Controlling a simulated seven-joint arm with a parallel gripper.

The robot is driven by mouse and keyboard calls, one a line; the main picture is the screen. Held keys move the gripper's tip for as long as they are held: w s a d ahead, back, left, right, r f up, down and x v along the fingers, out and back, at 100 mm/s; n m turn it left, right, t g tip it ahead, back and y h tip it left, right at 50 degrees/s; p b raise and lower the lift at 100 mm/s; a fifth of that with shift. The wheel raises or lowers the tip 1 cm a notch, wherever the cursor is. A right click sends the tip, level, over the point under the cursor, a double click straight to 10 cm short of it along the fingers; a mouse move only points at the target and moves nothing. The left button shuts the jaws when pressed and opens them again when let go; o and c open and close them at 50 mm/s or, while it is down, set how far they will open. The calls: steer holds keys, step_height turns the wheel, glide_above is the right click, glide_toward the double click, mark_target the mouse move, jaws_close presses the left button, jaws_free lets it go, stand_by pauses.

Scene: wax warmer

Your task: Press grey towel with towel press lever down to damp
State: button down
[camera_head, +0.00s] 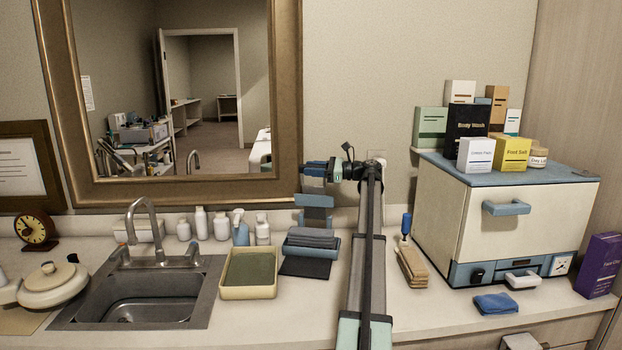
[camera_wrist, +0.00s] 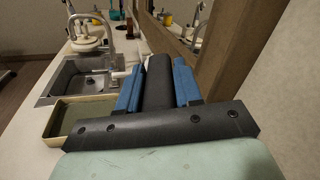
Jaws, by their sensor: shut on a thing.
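The towel press (camera_head: 314,201) stands against the back wall, its blue and dark upright part rising behind its base. A folded grey towel (camera_head: 311,238) lies in layers on the blue base. My gripper (camera_head: 316,170) is at the top of the upright part in the head view. In the wrist view, its blue fingers (camera_wrist: 157,75) are shut on a dark, rounded bar, which looks like the press lever (camera_wrist: 157,88). The grip hides part of the lever. A gap shows between the raised lever and the towel. The wrist view does not show the towel clearly.
A cream tray (camera_head: 249,293) with dark green contents is left of the press, beside the sink (camera_head: 152,300). A dark flat mat (camera_head: 305,268) lies in front of the press. The large mirror frame (camera_head: 287,100) is close behind my gripper. A white cabinet (camera_head: 470,225) stands right.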

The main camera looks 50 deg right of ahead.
steer(key=shift+w+d+r+m, duration=0.15)
steer(key=shift+w+d+m, duration=0.2)
steer(key=shift+d, duration=0.25)
steer(key=shift+w+d+r+m, duration=0.15)
steer(key=shift+w+d+m, duration=0.15)
steer(key=shift+d, duration=0.3)
steer(key=shift+w+d, duration=0.5)
steer(key=shift+d, duration=0.4)
steer(key=c, duration=0.8)
jaws_free()
steer(key=shift+c, duration=0.2)
steer(key=v, duration=1.3)
steer(key=shift+s, duration=0.35)
